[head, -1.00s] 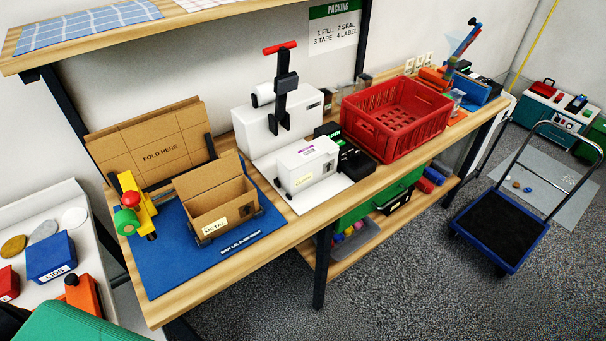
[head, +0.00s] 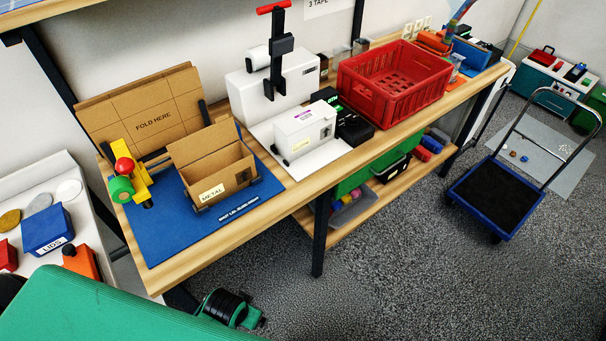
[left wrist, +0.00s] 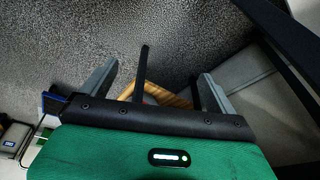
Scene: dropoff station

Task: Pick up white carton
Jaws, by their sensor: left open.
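The white carton (head: 304,130) stands upright on the white base plate (head: 328,159) of the sealing machine, in the middle of the bench in the head view. It has a small purple mark on top and a yellow label on its front. In the left wrist view my left gripper (left wrist: 157,88) is open, with nothing between its fingers; grey floor and a piece of wood show beyond. The carton is not recognisable in that view. In the head view my green left arm is low at the left, in front of the bench and well away from the carton. My right gripper is out of view.
An open cardboard box (head: 214,177) marked METAL stands on a blue mat (head: 186,232), left of the carton. A black device (head: 354,127) and a red crate (head: 393,85) are to its right. The machine's black lever (head: 280,52) rises behind it.

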